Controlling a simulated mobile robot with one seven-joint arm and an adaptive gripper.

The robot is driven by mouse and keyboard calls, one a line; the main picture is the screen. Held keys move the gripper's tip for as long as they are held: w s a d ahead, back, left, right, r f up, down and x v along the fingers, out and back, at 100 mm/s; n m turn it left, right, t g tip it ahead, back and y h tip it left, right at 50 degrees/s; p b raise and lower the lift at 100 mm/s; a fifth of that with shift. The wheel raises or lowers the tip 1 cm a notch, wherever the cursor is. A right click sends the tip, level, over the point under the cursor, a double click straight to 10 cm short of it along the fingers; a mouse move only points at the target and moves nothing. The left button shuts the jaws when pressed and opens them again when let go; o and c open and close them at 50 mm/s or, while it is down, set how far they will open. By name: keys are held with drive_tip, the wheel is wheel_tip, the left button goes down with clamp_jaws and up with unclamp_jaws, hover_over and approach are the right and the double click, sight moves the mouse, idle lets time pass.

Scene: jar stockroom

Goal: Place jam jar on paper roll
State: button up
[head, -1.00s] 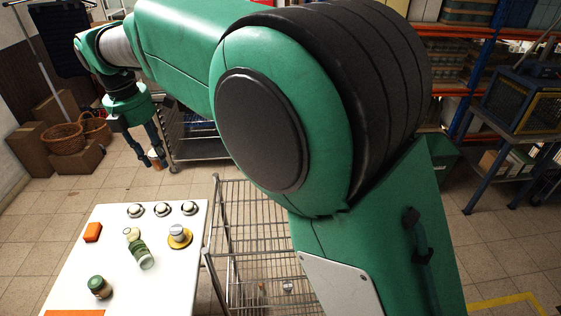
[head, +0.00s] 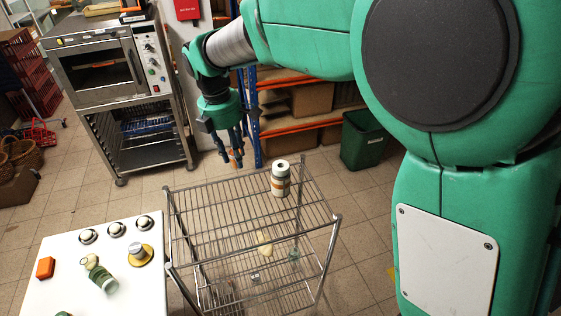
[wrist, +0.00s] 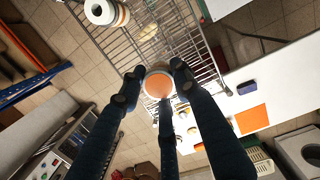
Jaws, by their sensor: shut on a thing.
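My gripper (head: 232,150) hangs fingers-down from my arm, beyond the back edge of the wire cart, shut on the jam jar (head: 238,158). In the wrist view the jar (wrist: 158,84) shows as an orange round end with a pale rim, between the dark fingers of my gripper (wrist: 157,88). The paper roll (head: 280,179) is white with a printed label and stands upright on the cart's top shelf, to the right of and nearer than my gripper. In the wrist view the roll (wrist: 100,13) is at the top left, apart from the jar.
The wire cart (head: 215,222) has a mostly clear top shelf; items show lower down. A white table (head: 45,295) at left holds several jars, an orange block (head: 45,267) and a yellow dish. A steel oven (head: 100,65) stands behind left, a green bin (head: 363,140) behind right.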

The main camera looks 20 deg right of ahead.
drive_tip(key=s+d+f+m+p, duration=0.1)
drive_tip(key=s+d+m+p, duration=0.1)
drive_tip(key=s+d, duration=0.35)
drive_tip(key=s+d+m+p, duration=0.1)
drive_tip(key=s+d+m, duration=0.1)
drive_tip(key=d, duration=0.7)
drive_tip(key=f, duration=0.5)
drive_tip(key=shift+s+d+f, duration=0.15)
drive_tip(key=shift+s+d, duration=0.2)
drive_tip(key=p, duration=0.2)
hover_over(281, 165)
drive_tip(key=shift+w+a+f, duration=0.1)
drive_tip(key=shift+a+f, duration=0.1)
drive_tip(key=shift+f, duration=0.55)
drive_tip(key=shift+f, duration=1.7)
